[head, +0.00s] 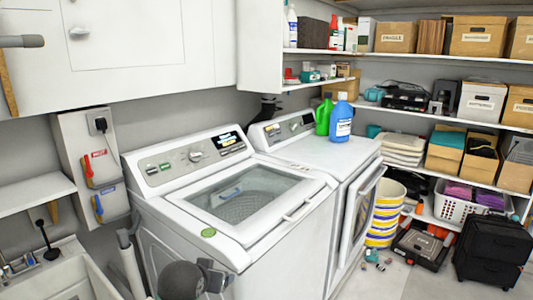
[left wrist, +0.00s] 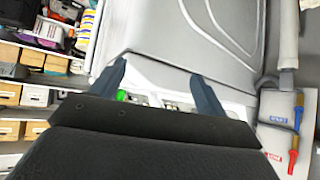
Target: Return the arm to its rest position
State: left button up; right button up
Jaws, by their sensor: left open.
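My left gripper (left wrist: 158,70) shows in the left wrist view, with its two dark fingers spread apart and nothing held between them. The white washer (left wrist: 185,30) lies beyond the fingers in that tilted view. In the head view a dark rounded part of my left arm (head: 182,281) shows at the bottom edge, in front of the white top-loading washer (head: 262,236). The fingers cannot be made out there. My right arm is in neither view.
A sink (head: 70,285) is at lower left. Loaded shelves (head: 440,122) line the right. Open floor (head: 400,282) lies lower right.

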pick_arm(q)
jog(key=s+f+g, duration=0.3)
jog(key=s+f, duration=1)
jog(key=s, duration=0.4)
jog(key=s+f+g, duration=0.4)
jog(key=s+f, duration=0.9)
jog(key=s, duration=0.4)
jog(key=shift+s+f, duration=0.35)
jog(key=shift+d, duration=0.1)
jog(key=shift+c, duration=0.4)
